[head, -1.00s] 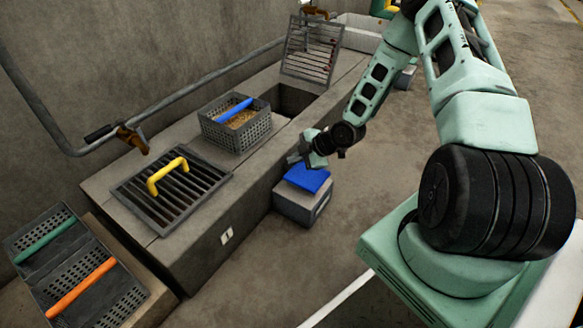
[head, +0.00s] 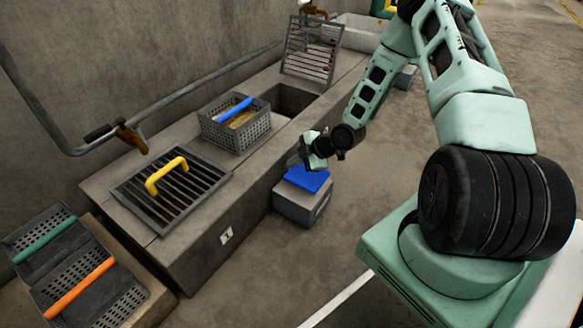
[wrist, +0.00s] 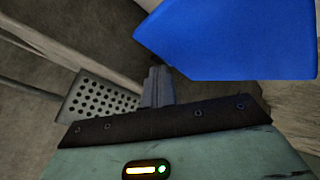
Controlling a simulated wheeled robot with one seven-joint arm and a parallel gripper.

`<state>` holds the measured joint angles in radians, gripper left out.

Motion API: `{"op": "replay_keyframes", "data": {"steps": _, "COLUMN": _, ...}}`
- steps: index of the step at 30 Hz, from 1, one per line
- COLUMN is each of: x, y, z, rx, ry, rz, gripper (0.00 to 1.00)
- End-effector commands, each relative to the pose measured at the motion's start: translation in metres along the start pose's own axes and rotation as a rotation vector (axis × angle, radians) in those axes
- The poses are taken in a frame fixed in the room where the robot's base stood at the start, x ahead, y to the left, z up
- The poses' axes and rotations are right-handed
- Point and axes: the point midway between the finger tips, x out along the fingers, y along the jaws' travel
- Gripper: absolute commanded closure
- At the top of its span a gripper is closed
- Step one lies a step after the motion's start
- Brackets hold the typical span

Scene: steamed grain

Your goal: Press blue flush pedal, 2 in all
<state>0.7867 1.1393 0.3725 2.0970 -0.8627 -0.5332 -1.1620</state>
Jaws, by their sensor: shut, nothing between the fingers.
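The blue flush pedal (head: 307,179) is a flat blue plate on top of a grey box on the floor, against the front of the concrete bench. My gripper (head: 294,160) is at the pedal's far left edge in the head view, with its fingers pointing left. In the wrist view the pedal (wrist: 238,42) fills the upper right, and my shut, empty fingers (wrist: 157,82) are close beside its corner. I cannot tell whether they touch it.
The bench (head: 205,245) holds a basket with a blue handle (head: 235,128), a grate with a yellow handle (head: 172,190) and an open pit beside a raised grate (head: 312,50). Two baskets stand at lower left. The floor right of the pedal is clear.

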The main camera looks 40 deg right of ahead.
Motion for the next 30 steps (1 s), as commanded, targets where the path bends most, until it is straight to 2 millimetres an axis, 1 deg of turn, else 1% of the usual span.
{"op": "replay_keyframes", "data": {"steps": 30, "x": 0.0091, "y": -0.0108, "z": 0.01, "rx": 0.005, "ry": -0.007, "rz": -0.01, "gripper": 1.0}}
